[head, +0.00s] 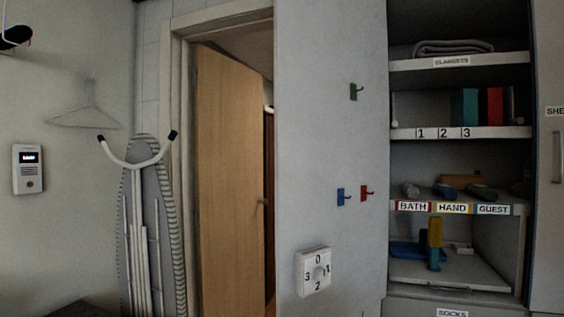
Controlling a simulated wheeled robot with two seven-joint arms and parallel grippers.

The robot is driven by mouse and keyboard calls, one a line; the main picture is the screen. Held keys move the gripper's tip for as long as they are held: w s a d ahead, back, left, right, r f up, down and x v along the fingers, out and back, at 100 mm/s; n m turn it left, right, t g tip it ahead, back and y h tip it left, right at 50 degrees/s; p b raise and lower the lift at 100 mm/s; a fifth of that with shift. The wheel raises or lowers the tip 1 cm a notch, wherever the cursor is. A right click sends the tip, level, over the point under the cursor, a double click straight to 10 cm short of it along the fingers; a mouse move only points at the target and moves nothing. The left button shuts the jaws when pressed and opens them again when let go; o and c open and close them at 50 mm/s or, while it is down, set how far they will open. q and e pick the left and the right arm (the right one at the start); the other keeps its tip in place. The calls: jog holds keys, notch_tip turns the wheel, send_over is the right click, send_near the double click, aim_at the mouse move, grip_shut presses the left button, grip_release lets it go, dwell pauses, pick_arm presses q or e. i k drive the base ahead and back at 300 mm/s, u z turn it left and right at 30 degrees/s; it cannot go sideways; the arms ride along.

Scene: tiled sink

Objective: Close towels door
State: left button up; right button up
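No door marked towels can be read in view. An open cabinet on the right has rolled towels (447,191) on a shelf (400,207) labelled BATH, HAND and GUEST. A grey door or panel (548,230) with a vertical handle and a partly cut-off label starting SHE stands at the right edge. A grey panel (330,130) with hooks stands left of the cabinet; I cannot tell whether it is a door. Neither of my grippers is in view.
A wooden door (228,170) stands ajar in its frame. An ironing board (150,230) leans left of it. The grey panel bears a numbered dial (314,271). Other shelves hold a folded blanket (453,47) and coloured books or boxes (465,106). A SOCKS drawer (400,306) is below.

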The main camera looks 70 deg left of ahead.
aim_at(333, 132)
jog(key=u, duration=0.3)
jog(key=k, duration=0.8)
jog(key=u, duration=1.75)
jog(key=i, duration=1.45)
jog(key=z, duration=0.3)
